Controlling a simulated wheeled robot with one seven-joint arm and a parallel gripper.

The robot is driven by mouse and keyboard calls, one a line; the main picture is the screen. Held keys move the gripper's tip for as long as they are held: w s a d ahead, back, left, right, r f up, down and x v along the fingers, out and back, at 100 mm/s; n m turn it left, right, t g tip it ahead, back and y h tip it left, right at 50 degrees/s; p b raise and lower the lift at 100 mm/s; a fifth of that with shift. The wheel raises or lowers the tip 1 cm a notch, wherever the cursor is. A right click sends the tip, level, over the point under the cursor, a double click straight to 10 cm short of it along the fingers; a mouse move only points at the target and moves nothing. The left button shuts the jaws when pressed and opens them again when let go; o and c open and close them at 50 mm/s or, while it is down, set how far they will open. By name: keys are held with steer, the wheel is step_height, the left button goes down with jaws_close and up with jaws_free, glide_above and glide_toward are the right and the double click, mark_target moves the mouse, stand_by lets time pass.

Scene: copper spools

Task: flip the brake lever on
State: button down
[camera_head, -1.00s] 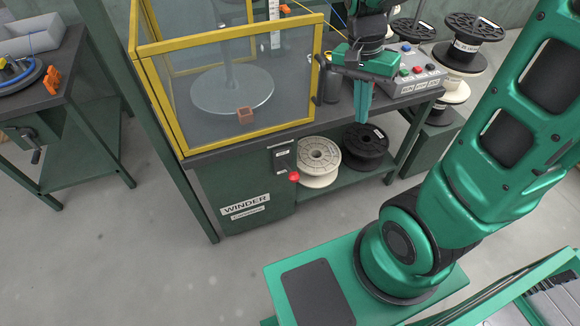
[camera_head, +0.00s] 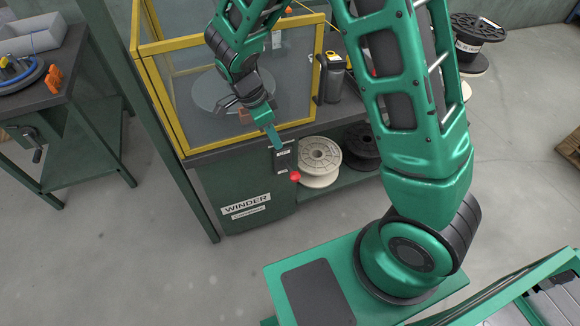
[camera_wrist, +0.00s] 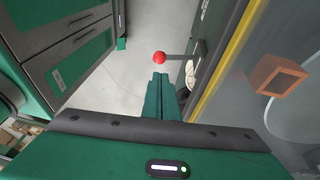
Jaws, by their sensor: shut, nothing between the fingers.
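The brake lever is a red ball knob (camera_head: 295,176) on a short dark arm, at a labelled plate on the front of the green winder cabinet, under the table's edge. In the wrist view the red knob (camera_wrist: 159,58) shows just beyond the fingertips, with its grey arm running right to the plate. My gripper (camera_head: 278,146) is shut and empty, pointing down in front of the plate, a little above the knob. In the wrist view my gripper's fingers (camera_wrist: 160,78) are together and appear apart from the knob.
The yellow-framed guard (camera_head: 240,138) stands on the table close behind my gripper. A white spool (camera_head: 319,158) and a partly hidden black spool (camera_head: 360,145) lie on the shelf right of the lever. The floor (camera_head: 120,250) in front of the cabinet is clear.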

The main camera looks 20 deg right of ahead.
mark_target(293, 174)
steer(key=x, duration=1.4)
steer(key=shift+s, duration=0.1)
steer(key=shift+d, duration=0.1)
